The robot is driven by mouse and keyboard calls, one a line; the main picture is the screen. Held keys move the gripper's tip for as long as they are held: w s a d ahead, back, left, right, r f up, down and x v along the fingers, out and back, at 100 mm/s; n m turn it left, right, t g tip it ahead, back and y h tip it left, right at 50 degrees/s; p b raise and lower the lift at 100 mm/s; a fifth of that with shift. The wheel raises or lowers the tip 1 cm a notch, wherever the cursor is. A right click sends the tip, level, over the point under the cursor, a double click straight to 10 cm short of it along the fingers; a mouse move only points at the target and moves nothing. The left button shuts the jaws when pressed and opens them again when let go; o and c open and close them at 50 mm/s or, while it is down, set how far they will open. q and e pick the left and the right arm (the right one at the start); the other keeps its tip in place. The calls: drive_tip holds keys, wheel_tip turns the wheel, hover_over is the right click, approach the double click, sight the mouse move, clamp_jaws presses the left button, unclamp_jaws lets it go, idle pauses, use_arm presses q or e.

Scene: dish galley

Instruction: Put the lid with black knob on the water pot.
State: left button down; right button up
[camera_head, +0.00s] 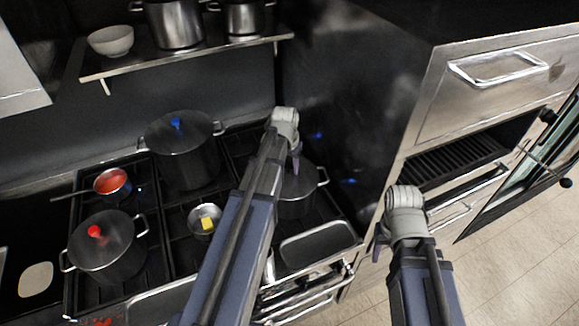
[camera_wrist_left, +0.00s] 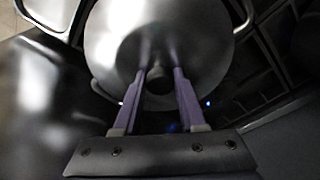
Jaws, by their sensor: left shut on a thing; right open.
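My left gripper (camera_head: 296,160) points down over a dark pot (camera_head: 298,208) at the right of the stove. In the left wrist view its fingers (camera_wrist_left: 159,75) are shut on the black knob (camera_wrist_left: 158,88) of a round metal lid (camera_wrist_left: 195,40). Loop handles of the pot (camera_wrist_left: 243,14) show beyond the lid's rim. The lid looks level and centred on this pot; whether it touches the rim I cannot tell. My arm hides part of the pot in the head view. My right gripper (camera_head: 384,238) is open and empty, in front of the cabinet, away from the stove.
A tall pot with a blue-knobbed lid (camera_head: 184,140) and a pot with a red-knobbed lid (camera_head: 103,250) stand on the stove (camera_head: 160,225). Two small pans hold red food (camera_head: 111,181) and a yellow piece (camera_head: 207,224). A shelf (camera_head: 190,62) with pots hangs behind. A dark cabinet wall (camera_head: 345,110) rises at the right.

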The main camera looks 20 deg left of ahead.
use_arm(q)
unclamp_jaws()
idle(0.8)
drive_tip(key=shift+r, duration=0.1)
drive_tip(key=shift+r+p, duration=3.5)
drive_tip(key=shift+p, duration=0.1)
